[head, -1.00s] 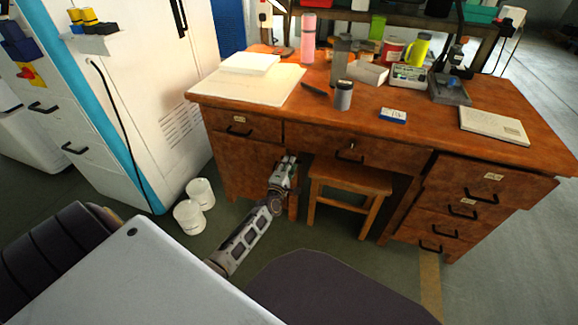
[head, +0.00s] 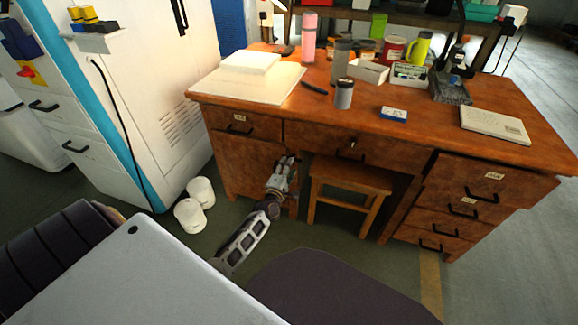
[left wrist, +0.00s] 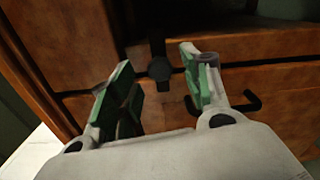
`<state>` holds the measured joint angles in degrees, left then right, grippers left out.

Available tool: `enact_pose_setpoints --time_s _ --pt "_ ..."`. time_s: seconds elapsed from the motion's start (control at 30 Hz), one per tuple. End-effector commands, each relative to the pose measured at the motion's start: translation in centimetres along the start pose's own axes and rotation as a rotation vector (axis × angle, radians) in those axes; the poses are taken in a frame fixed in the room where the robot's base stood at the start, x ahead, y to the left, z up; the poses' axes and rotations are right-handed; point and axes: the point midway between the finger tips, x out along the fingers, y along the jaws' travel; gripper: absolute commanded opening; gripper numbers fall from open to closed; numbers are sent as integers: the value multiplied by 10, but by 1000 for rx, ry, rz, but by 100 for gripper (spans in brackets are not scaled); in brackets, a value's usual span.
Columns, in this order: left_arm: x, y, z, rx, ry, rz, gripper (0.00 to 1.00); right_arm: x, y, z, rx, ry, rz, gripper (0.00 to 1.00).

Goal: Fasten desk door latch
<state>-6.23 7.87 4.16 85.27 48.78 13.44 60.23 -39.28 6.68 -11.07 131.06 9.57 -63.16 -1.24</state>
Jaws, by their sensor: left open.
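The wooden desk's left door (head: 240,165) sits under the left drawer and looks closed. My left gripper (head: 286,161) is in front of the door's right edge, covering part of it. In the left wrist view my left gripper (left wrist: 160,85) is open, with green pads on both fingers. A dark round knob on a short dark bar, apparently the latch (left wrist: 159,68), shows between and just beyond the fingertips. I cannot tell whether the fingers touch it. The latch is hidden behind the gripper in the head view. My right gripper is not in view.
A black drawer handle (left wrist: 245,103) lies close to the right finger. A wooden stool (head: 350,185) stands under the desk, right of my gripper. White buckets (head: 190,214) stand on the floor left of the desk. Bottles and boxes crowd the desktop.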

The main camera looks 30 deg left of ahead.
Motion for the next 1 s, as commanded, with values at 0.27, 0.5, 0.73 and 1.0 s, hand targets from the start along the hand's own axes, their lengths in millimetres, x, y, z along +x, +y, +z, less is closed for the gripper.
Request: enact_pose_setpoints --time_s 0.27,0.5,0.73,1.0 --pt "-26 -1 0 0 0 -1 48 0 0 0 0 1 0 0" --pt "-48 -1 0 0 0 -2 48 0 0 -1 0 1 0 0" --pt "-70 -1 0 0 0 -2 48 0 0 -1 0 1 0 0" --pt "-90 -1 0 0 0 -2 48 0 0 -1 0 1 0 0"
